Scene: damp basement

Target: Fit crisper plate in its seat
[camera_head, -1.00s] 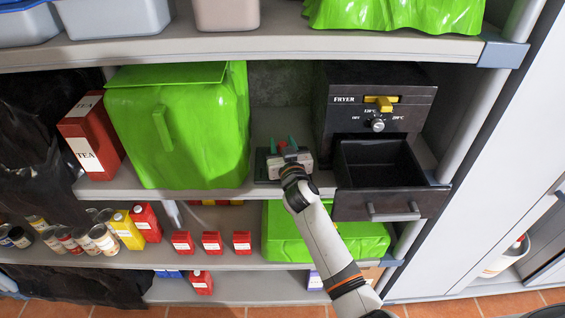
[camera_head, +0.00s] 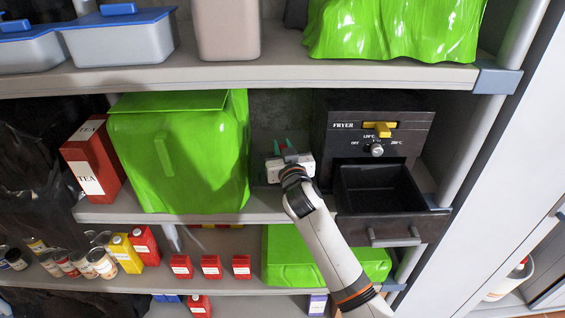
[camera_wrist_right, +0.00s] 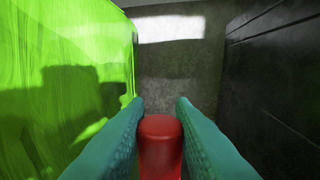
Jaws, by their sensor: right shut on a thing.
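My right gripper (camera_head: 284,147) is over the middle shelf, in the gap between a bright green container and the fryer. It is shut on a red handle (camera_wrist_right: 160,147), which shows between the teal fingers in the right wrist view. The handle appears to be the crisper plate's; the plate's body is hidden below the hand in both views. The fryer (camera_head: 328,115) stands to the right of the gripper. Its dark drawer (camera_head: 432,226) is pulled open and looks empty inside. My left gripper is not in view.
The green container (camera_head: 180,180) stands close left of the hand, and the fryer's dark side wall (camera_wrist_right: 270,85) is close right. The shelf above (camera_head: 270,72) overhangs. Cans and cartons stand on the shelf below. A red tea box (camera_head: 95,160) is at the left.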

